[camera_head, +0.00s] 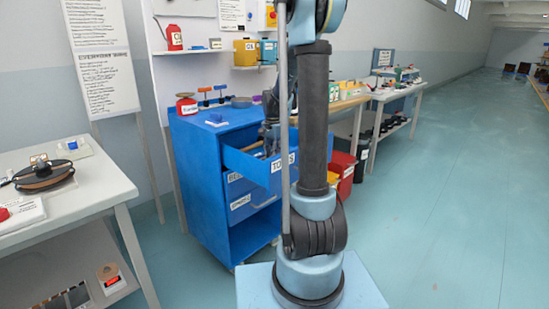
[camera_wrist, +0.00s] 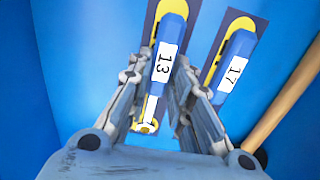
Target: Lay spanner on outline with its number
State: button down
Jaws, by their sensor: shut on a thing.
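In the wrist view, my gripper (camera_wrist: 162,72) is shut on the blue-handled spanner labelled 13 (camera_wrist: 163,62). Its metal shaft and ring end (camera_wrist: 146,122) point back toward my palm. Its handle lies over a dark panel with a yellow shape (camera_wrist: 158,8); I cannot tell whether it touches the panel. To the right, a second blue-handled spanner labelled 17 (camera_wrist: 236,62) lies over another dark panel with a yellow shape (camera_wrist: 213,60). In the head view, my arm reaches by the open TOOLS drawer (camera_head: 283,172) and hides much of it.
In the wrist view, a wooden rod (camera_wrist: 285,108) lies at the right on the blue surface. The blue cabinet (camera_head: 195,165) has small items on top. A white table (camera_head: 75,200) with a reel stands at the left, and red bins (camera_head: 343,170) stand behind my arm.

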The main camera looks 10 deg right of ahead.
jog(key=c, duration=1.4)
grip_release()
jog(key=shift+c, duration=0.2)
notch_tip(320, 180, up, 12)
